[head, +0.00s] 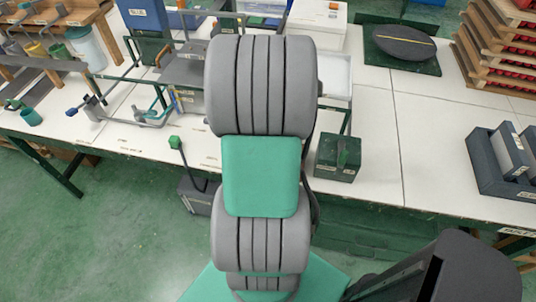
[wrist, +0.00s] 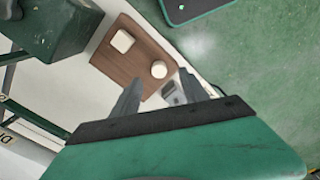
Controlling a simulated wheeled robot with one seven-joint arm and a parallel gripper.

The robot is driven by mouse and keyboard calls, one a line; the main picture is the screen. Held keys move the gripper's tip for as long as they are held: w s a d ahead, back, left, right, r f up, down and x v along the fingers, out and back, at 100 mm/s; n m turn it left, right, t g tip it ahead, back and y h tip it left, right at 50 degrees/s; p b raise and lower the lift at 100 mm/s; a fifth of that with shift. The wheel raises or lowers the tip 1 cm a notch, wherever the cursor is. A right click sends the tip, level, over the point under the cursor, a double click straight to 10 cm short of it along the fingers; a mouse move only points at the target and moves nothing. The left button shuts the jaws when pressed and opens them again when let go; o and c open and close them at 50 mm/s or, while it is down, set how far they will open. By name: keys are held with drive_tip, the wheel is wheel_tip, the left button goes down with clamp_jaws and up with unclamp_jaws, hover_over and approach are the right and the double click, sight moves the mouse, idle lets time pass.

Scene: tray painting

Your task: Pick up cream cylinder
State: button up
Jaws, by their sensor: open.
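In the wrist view a round cream piece (wrist: 159,69), which looks like the cream cylinder, stands on a brown wooden board (wrist: 116,66). A second, squarer cream piece (wrist: 122,41) is on the same board, up and to the left. My gripper (wrist: 161,78) is open, its two grey fingers pointing toward the board. The round piece shows between the fingertips; I cannot tell how far beyond them it is. Nothing is held. In the head view my arm covers the middle of the table, and I see neither the board, the cream pieces nor the fingers there.
A small grey object (wrist: 172,92) shows between the fingers near the table edge. A dark green box (head: 337,158) stands on the white table (head: 430,110) right of my arm. A grey bin (head: 490,178) is farther right. Green floor lies beyond the front edge.

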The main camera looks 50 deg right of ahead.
drive_tip(key=f, duration=0.3)
drive_tip(key=f+p, duration=0.1)
drive_tip(key=f, duration=0.3)
drive_tip(key=shift+w+d, duration=0.2)
clamp_jaws()
